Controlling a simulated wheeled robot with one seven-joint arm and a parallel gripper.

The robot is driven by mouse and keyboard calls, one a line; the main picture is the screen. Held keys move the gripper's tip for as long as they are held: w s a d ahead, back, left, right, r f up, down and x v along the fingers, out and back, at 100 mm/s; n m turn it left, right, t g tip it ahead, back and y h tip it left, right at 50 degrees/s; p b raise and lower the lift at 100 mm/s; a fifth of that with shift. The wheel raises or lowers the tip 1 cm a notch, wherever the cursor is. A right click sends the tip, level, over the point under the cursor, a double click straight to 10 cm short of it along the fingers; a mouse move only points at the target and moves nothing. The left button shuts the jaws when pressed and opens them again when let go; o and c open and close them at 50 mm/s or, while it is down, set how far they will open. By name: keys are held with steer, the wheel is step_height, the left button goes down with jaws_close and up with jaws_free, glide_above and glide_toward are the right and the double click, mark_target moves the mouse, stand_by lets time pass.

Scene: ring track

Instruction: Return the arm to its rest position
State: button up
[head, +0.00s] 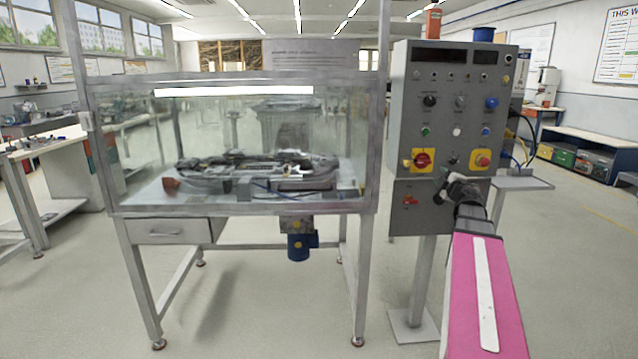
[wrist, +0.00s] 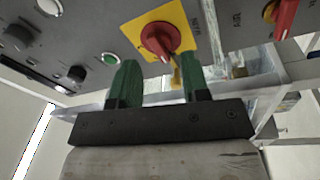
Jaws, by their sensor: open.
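My gripper (wrist: 158,75) shows in the wrist view with two green fingers apart and nothing between them. Beyond the fingertips is the red rotary switch (wrist: 158,40) on its yellow plate. I cannot tell whether the fingers touch the panel. In the head view my pink arm reaches up from the lower right toward the grey control panel (head: 440,75). Its dark end (head: 460,190) is in front of the lower part of the panel, and the fingers are too small to make out there. The red switch (head: 422,159) also shows in the head view, left of the arm's end.
A glass-walled cabinet (head: 232,208) with a ring track (head: 255,170) inside stands left of the panel. A red-and-yellow button (head: 481,160) is on the panel's right. A small side shelf (head: 520,184) juts out at right. The floor in front is clear.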

steer(key=s+a+f+m+g+h, duration=0.25)
steer(key=a+f+m, duration=0.2)
steer(key=f, duration=0.35)
steer(key=s+a+f+m+g+h, duration=0.25)
steer(key=f+m+g, duration=0.2)
steer(key=f, duration=0.35)
steer(key=s+a+f+m+g+h, duration=0.25)
steer(key=s+a+f+m, duration=0.2)
steer(key=f, duration=0.35)
steer(key=s+a+f+m+g+y, duration=0.2)
steer(key=s+a+f+g+y, duration=0.3)
steer(key=s+a+f+g, duration=0.5)
steer(key=s+a+f, duration=0.3)
steer(key=s+a, duration=0.3)
steer(key=s, duration=0.1)
steer(key=shift+f+m+y, duration=0.1)
steer(key=shift+m+y, duration=0.15)
